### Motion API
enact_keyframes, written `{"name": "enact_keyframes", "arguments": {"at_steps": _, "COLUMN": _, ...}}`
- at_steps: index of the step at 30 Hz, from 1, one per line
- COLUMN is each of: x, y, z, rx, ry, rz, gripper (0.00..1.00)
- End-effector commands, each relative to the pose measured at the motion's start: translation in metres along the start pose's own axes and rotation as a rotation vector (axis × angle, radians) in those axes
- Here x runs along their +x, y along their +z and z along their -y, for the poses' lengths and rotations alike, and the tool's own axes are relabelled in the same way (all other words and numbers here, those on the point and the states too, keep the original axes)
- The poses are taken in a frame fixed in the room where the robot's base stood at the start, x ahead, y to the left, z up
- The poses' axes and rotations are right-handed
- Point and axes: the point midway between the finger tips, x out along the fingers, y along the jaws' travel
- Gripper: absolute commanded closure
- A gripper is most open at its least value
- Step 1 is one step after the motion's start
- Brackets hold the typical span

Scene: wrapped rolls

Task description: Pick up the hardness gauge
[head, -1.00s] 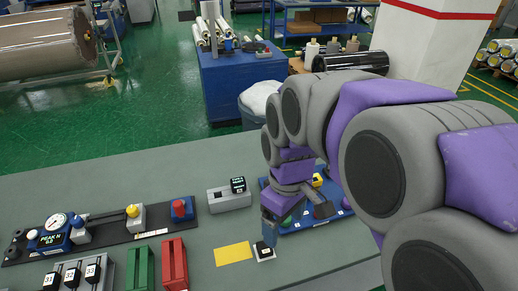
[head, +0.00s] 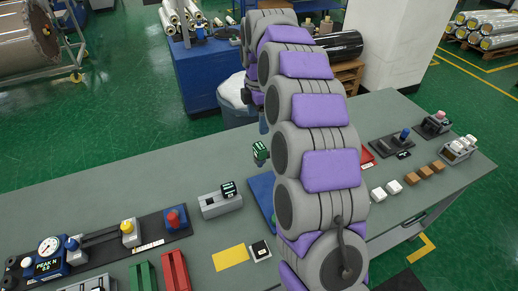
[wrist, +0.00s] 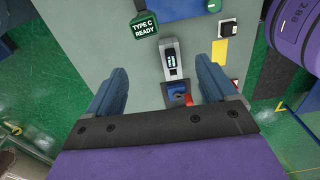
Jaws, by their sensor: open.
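A dark green box-shaped gauge head reading "TYPE C READY" (wrist: 145,25) is at the top of the wrist view, beyond my left finger; I take it for the hardness gauge. In the head view it shows left of my arm (head: 260,152), its lower part unclear. My gripper (wrist: 168,75) is open and empty, its two blue fingers wide apart. In the head view the gripper is mostly hidden behind my arm. A grey block with a small dark display (wrist: 171,60) appears between the fingers in the wrist view, on the table below, apart from them.
A blue tray (head: 262,195) is partly behind my arm. The grey table (head: 110,215) holds a red-button unit (head: 174,219), a yellow pad (head: 231,258), a black-and-white square (head: 260,250) and several blocks to the right.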

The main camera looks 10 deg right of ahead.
Motion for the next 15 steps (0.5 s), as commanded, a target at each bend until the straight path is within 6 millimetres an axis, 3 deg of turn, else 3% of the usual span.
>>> {"name": "enact_keyframes", "arguments": {"at_steps": 3, "x": 0.0, "y": 0.006, "z": -0.015, "rx": -0.063, "ry": 0.005, "rz": 0.007, "gripper": 0.15}}
{"name": "enact_keyframes", "arguments": {"at_steps": 8, "x": 0.005, "y": 0.011, "z": -0.021, "rx": -0.103, "ry": 0.007, "rz": 0.01, "gripper": 0.15}}
{"name": "enact_keyframes", "arguments": {"at_steps": 15, "x": 0.045, "y": 0.01, "z": -0.022, "rx": -0.109, "ry": 0.001, "rz": 0.011, "gripper": 0.15}}
